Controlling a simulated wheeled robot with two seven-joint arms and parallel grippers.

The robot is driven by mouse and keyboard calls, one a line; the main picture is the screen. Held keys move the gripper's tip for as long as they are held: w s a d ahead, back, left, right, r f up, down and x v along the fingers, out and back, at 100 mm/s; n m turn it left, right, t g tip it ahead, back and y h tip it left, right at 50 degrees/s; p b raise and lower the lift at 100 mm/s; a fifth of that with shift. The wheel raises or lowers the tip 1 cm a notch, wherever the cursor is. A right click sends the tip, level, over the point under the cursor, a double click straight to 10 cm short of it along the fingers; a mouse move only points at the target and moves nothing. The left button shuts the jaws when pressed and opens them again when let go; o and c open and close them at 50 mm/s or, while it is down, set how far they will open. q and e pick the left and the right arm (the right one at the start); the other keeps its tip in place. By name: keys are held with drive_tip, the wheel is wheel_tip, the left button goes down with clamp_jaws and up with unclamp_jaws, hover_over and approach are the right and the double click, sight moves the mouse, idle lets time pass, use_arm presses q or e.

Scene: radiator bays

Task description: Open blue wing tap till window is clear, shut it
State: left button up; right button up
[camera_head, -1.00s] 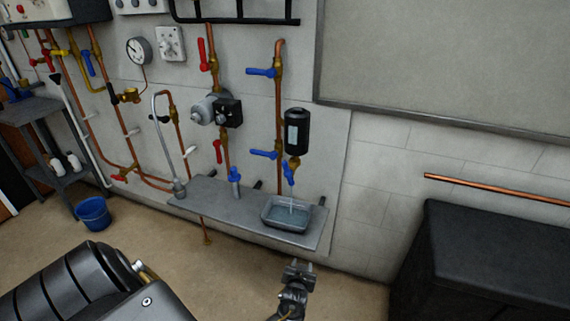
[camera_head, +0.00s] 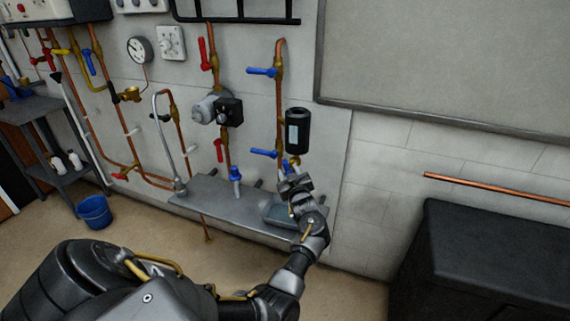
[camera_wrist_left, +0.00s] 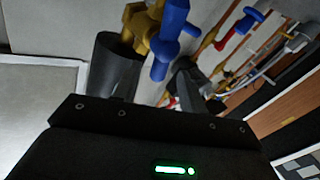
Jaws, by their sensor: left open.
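The black canister (camera_head: 297,130) hangs on the wall pipework with a pale window (camera_head: 293,136) in its side. Below it is the brass fitting (camera_head: 293,160) with the blue wing tap, which my left gripper (camera_head: 291,181) mostly hides in the head view. In the left wrist view the blue wing tap (camera_wrist_left: 172,38) shows close up beside the brass body and the dark canister (camera_wrist_left: 115,65). My left gripper is open, close to the tap; one finger shows below it, and I cannot tell whether it touches. My right gripper is out of view.
The tray (camera_head: 270,222) on the grey shelf (camera_head: 215,203) is partly hidden behind my left gripper and wrist. Blue levers (camera_head: 262,72) and another (camera_head: 263,153) stick out of the copper pipe nearby. A black box (camera_head: 490,250) stands at right.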

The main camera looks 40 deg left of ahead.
sight(287, 168)
use_arm(q)
drive_tip(key=x, duration=0.6)
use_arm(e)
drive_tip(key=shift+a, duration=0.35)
use_arm(q)
drive_tip(key=shift+d, duration=0.1)
drive_tip(key=shift+c, duration=0.3)
